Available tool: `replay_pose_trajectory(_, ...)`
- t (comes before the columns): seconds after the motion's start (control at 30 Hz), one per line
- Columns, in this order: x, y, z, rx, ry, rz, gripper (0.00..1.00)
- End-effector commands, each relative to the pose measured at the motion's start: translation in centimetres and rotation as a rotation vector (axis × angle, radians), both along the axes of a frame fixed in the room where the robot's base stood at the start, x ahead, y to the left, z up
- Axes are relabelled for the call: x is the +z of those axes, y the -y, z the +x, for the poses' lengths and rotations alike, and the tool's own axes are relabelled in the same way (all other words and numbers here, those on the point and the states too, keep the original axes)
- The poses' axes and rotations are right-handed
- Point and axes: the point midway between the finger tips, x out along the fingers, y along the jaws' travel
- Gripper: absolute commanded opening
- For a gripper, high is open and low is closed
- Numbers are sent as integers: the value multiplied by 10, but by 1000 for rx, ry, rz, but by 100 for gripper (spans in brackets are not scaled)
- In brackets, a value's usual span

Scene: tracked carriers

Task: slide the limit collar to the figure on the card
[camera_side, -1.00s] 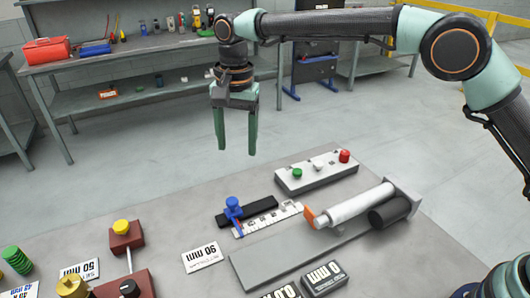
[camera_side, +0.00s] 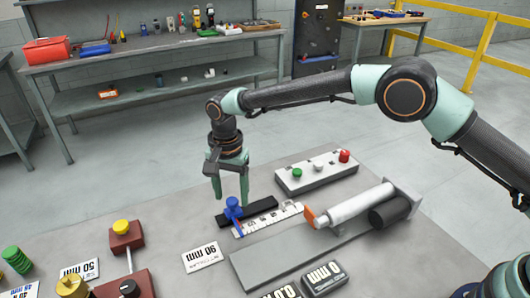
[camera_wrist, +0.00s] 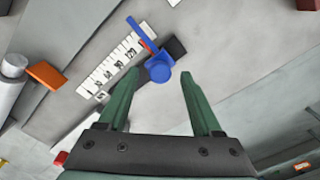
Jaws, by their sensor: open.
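The limit collar (camera_side: 233,208) is blue with a round knob on top. It sits on a black rail (camera_side: 262,206) at the left end of a white scale (camera_side: 270,219). In the wrist view the collar (camera_wrist: 159,69) has a long blue arm and a red mark near the scale's high-number end; its exact reading is too small to tell. A white card (camera_side: 202,256) lies in front of it, upside down in the side view, apparently reading 90 mm. My gripper (camera_side: 230,197) points down, open and empty, just above the collar; the knob shows between its fingertips (camera_wrist: 158,76).
A grey slide with a white cylinder (camera_side: 358,206) and orange end plate (camera_side: 310,217) stands right of the scale. A box with green and red buttons (camera_side: 315,174) is behind. Another card reading 50 mm (camera_side: 78,269) and red blocks (camera_side: 126,238) are at left.

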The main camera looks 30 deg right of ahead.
Motion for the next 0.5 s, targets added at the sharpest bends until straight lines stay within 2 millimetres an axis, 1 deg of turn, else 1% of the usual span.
replay_pose_trajectory(0.03,-5,0,0,0,-1,-1,66)
replay_pose_trajectory(0.13,-10,0,0,0,-1,-1,66)
replay_pose_trajectory(0.43,-11,0,0,0,0,0,66)
replay_pose_trajectory(0.47,-11,0,0,0,0,0,55)
replay_pose_trajectory(0.5,-11,0,0,0,0,0,40)
